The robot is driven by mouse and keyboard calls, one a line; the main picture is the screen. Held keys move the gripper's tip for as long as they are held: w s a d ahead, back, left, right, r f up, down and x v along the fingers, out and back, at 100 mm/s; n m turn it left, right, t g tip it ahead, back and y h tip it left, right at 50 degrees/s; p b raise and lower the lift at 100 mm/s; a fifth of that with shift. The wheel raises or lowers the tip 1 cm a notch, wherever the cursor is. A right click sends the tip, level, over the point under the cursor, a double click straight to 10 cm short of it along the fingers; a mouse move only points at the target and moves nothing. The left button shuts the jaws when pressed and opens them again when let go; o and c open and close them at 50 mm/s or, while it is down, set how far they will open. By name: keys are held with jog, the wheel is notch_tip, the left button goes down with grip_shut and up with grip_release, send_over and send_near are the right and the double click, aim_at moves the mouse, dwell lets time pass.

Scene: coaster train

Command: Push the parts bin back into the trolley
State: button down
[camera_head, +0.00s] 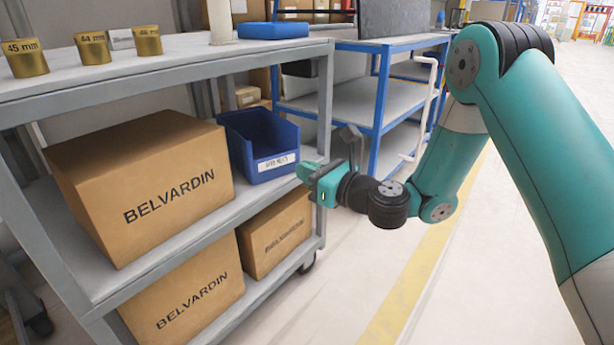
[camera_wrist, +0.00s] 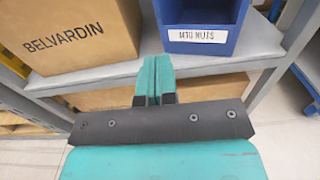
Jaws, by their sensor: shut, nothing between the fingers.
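The parts bin is a blue open-front bin (camera_head: 257,143) with a white label, on the middle shelf of the grey trolley (camera_head: 322,75), near its right post. In the wrist view the bin (camera_wrist: 200,12) is at the top, its label reading "M10 NUTS", and its front lies close to the shelf edge. My gripper (camera_head: 305,171) is in front of the bin, at its lower right in the head view. In the wrist view my gripper (camera_wrist: 154,65) is shut and empty, pointing at the shelf edge just left of and below the bin. I cannot tell whether it touches anything.
A large BELVARDIN carton (camera_head: 150,180) sits left of the bin on the same shelf. More cartons (camera_head: 275,235) are on the lower shelf. Brass cylinders (camera_head: 92,47) and a blue tray (camera_head: 273,30) stand on top. A blue-framed rack (camera_head: 382,80) is behind; floor at right is clear.

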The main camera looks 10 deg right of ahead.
jog(key=c, duration=1.7)
grip_release()
jog(key=o, duration=0.5)
jog(key=s+a+r+n+g, duration=0.1)
jog(key=n, duration=0.1)
jog(key=s+a+r+n+g+y, duration=0.1)
jog(key=s+a+r+n, duration=0.1)
jog(key=n, duration=0.1)
jog(key=s+a+r+n+g+y, duration=0.1)
jog(key=n, duration=0.1)
jog(key=shift+s+a+r+n+g+p, duration=0.2)
jog(key=shift+s+a+n+g+p, duration=0.1)
jog(key=shift+n, duration=0.1)
jog(key=shift+c, duration=0.2)
jog(key=s+a+r+n+g, duration=0.3)
jog(key=s+n+g, duration=0.3)
jog(key=s+n, duration=0.4)
jog(key=s+d+n+g+h+p, duration=0.1)
jog(key=s+d+n+h, duration=0.3)
jog(key=s+n, duration=0.4)
jog(key=s+d+r+n+g+h+p, duration=0.1)
jog(key=s+d+n+g+h, duration=0.2)
jog(key=s+d+n+h, duration=0.2)
jog(key=s+d+n, duration=0.2)
jog(key=s+n, duration=0.2)
jog(key=shift+s, duration=0.25)
